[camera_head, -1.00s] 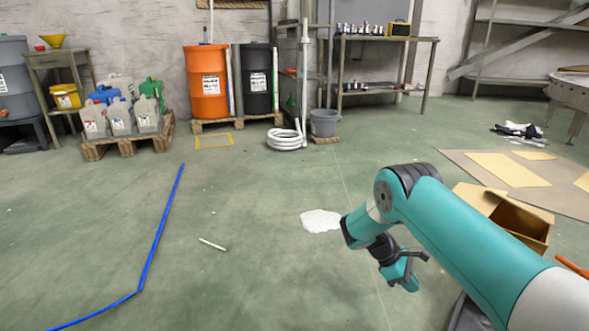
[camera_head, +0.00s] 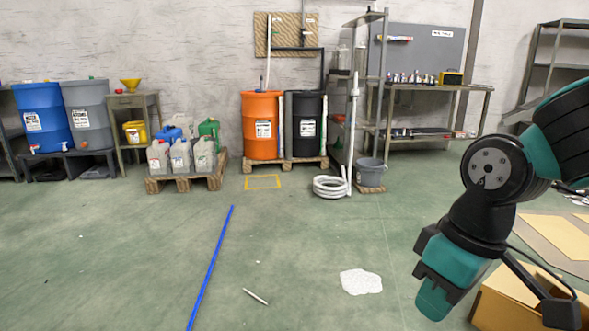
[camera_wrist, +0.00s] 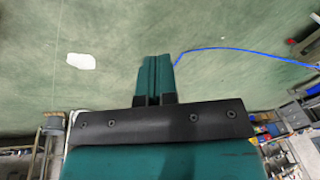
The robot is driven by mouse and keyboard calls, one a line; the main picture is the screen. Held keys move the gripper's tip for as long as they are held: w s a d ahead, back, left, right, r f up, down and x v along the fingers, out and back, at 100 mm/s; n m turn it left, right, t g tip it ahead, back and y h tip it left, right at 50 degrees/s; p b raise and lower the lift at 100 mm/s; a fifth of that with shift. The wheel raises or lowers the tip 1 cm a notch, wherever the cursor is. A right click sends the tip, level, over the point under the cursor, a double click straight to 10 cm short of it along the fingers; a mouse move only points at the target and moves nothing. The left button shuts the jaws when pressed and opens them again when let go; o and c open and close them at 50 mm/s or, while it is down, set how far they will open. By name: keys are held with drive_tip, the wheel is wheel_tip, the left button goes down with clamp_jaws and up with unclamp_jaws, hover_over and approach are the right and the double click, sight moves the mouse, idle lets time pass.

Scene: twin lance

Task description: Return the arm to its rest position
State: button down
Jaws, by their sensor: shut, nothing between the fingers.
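My gripper (camera_head: 434,299) is at the right of the head view, teal and black, pointing down and to the left above the floor. In the wrist view its two teal fingers (camera_wrist: 157,76) are together, with nothing between them. My arm comes in from the right edge of the head view, bent at a black joint, and hides part of what is behind it. The gripper touches nothing that I can see.
A cardboard box (camera_head: 508,301) stands at the lower right, partly behind my gripper. A white patch (camera_head: 360,282) and a blue line (camera_head: 211,268) lie on the floor. Drums, jerrycans on a pallet (camera_head: 160,184) and a bench line the wall.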

drive_tip(key=s+a+r+y+p, duration=0.25)
drive_tip(key=s+r, duration=0.25)
drive_tip(key=s, duration=0.4)
wheel_tip(320, 180, up, 37)
drive_tip(key=p, duration=3.7)
drive_tip(key=shift+w+r+h, duration=0.2)
drive_tip(key=shift+w+h, duration=0.1)
drive_tip(key=shift+h, duration=0.05)
